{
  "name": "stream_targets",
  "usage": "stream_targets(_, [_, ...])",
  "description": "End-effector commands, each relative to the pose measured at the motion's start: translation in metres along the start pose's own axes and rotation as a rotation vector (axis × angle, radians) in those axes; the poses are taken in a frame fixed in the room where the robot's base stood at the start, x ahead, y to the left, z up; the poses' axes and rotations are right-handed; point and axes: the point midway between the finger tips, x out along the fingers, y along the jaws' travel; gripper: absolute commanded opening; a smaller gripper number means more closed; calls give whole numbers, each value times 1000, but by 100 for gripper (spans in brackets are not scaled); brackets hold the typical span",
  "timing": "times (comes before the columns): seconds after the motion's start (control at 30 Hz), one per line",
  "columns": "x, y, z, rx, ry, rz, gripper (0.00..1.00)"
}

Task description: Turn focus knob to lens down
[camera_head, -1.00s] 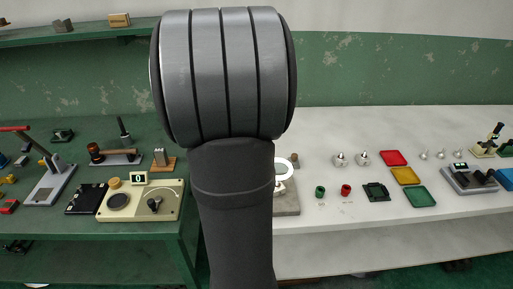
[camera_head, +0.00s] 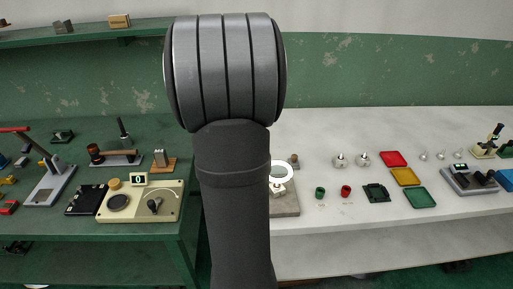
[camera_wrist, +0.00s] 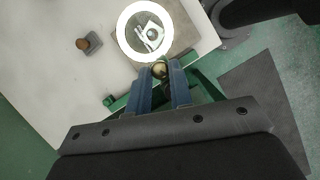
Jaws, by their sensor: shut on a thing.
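The ring-lit lens (camera_head: 290,172), a bright white ring, shows just right of my arm in the head view, above a grey base plate (camera_head: 287,208). In the wrist view the ring (camera_wrist: 122,35) is near the top, with a small metal part seen through it. In the head view my arm hides the gripper and the knob. The knob's turn angle cannot be read.
A small brown-topped block (camera_wrist: 83,44) stands left of the ring on the white table. Green and red cups (camera_head: 320,192), a dark green fixture (camera_head: 377,192) and coloured trays (camera_head: 405,176) lie further right. A green bench (camera_head: 150,235) with devices is at the left.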

Motion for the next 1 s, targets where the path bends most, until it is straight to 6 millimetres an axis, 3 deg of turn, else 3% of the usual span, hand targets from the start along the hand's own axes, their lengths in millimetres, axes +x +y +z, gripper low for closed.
stream_targets(0.27, [-1,0,0,1,1,2,0])
stream_targets(0.3, [-1,0,0,1,1,2,23])
stream_targets(0.4, [-1,0,0,0,1,2,41])
stream_targets(0.77, [-5,0,0,0,1,2,41])
stream_targets(1.0, [-47,1,0,0,2,7,41])
